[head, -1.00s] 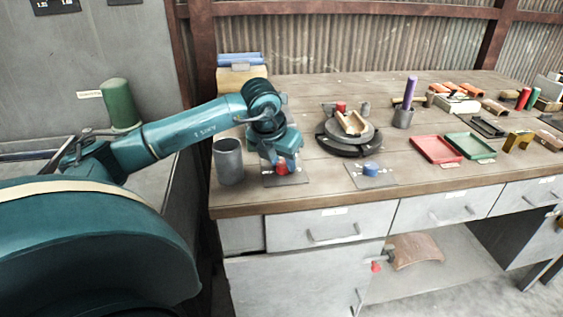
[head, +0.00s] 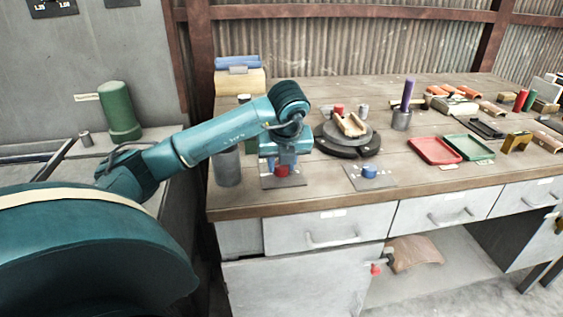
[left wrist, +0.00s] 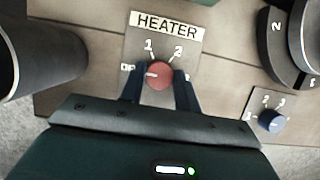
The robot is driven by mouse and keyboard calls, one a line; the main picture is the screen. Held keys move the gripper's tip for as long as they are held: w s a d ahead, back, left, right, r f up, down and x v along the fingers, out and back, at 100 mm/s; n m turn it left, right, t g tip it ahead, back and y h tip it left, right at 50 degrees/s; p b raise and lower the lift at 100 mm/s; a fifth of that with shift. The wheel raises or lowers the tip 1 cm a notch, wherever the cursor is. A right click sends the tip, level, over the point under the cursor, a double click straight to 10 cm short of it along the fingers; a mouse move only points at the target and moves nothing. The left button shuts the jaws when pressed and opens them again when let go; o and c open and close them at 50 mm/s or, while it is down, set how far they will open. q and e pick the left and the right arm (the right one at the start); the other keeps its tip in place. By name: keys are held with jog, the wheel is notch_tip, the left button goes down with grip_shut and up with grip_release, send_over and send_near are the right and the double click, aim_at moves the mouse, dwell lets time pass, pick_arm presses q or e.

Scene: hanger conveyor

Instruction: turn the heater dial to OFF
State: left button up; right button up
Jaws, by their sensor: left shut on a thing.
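The heater dial (left wrist: 159,75) is a red round knob on a grey plate labelled HEATER (left wrist: 167,26) in the left wrist view. The plate has marks 1, 2 and, at the left, a partly hidden mark that seems to read OFF. A pale pointer line on the knob points left, toward that mark. My left gripper (left wrist: 160,88) has one finger on each side of the knob and is shut on it. In the head view the red dial (head: 282,171) shows below my left gripper (head: 281,163). My right gripper is not in view.
A blue dial (head: 370,171) on its own plate sits to the right. A grey cup (head: 228,167) stands close at the left of my gripper. A round turntable (head: 347,138) stands behind and right. Red (head: 435,150) and green (head: 469,147) trays lie farther right.

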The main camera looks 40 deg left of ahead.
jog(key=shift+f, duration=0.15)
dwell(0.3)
pick_arm(q)
jog(key=o, duration=1)
jog(key=shift+c, duration=0.2)
jog(key=shift+r, duration=0.15)
jog(key=p+v, duration=0.3)
jog(key=v, duration=1)
jog(key=shift+p, duration=0.35)
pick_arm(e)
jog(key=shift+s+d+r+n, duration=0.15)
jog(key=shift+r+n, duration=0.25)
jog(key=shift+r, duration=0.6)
